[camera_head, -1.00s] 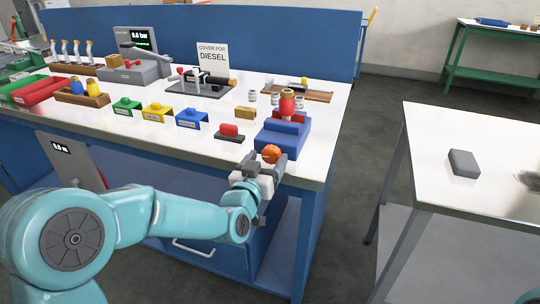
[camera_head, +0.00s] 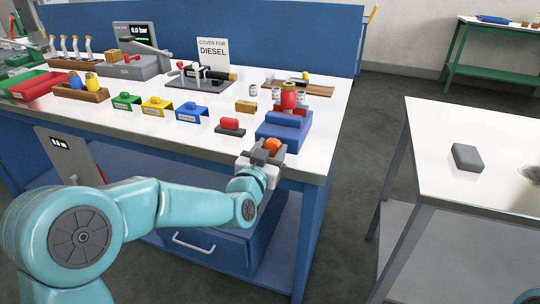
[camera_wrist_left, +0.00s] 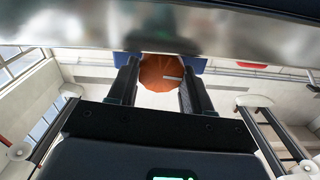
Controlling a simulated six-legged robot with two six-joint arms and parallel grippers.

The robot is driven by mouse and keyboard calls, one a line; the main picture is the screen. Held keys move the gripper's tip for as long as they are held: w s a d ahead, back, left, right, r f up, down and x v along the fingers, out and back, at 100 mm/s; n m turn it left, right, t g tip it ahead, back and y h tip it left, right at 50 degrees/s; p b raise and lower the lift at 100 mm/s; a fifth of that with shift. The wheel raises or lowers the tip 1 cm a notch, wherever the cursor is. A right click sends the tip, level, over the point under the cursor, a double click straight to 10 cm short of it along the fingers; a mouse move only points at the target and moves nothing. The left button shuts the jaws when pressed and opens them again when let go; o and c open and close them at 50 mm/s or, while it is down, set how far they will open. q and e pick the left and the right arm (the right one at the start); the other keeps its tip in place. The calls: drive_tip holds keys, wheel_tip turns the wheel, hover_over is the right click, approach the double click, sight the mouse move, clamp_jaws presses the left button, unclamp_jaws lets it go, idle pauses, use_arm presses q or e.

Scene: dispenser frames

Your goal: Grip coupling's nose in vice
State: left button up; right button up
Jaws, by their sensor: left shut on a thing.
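The blue vice (camera_head: 300,137) stands at the bench's front right corner. A red coupling with a gold-coloured top (camera_head: 289,101) stands upright at the vice's jaws; its lower end is hidden behind the front blue block, so I cannot tell how tightly it is held. An orange ribbed knob (camera_head: 272,145) sits at the vice's front. My left gripper (camera_head: 265,151) is shut on this knob. In the left wrist view the knob (camera_wrist_left: 160,73) lies between the two dark fingers (camera_wrist_left: 159,88). My right gripper is not in view.
A red piece on a dark base (camera_head: 230,125) lies left of the vice. Blue (camera_head: 190,112), yellow and green stands line the bench front. Small jars and a wooden block (camera_head: 245,106) are behind. A side table (camera_head: 440,200) at right carries a grey block (camera_head: 467,158).

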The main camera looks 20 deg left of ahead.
use_arm(q)
drive_tip(key=m, duration=0.3)
drive_tip(key=shift+b, duration=0.35)
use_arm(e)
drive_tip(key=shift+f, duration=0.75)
use_arm(q)
drive_tip(key=o, duration=1)
drive_tip(key=shift+o, duration=0.2)
drive_tip(key=s, duration=1.6)
drive_tip(key=shift+s+a, duration=0.2)
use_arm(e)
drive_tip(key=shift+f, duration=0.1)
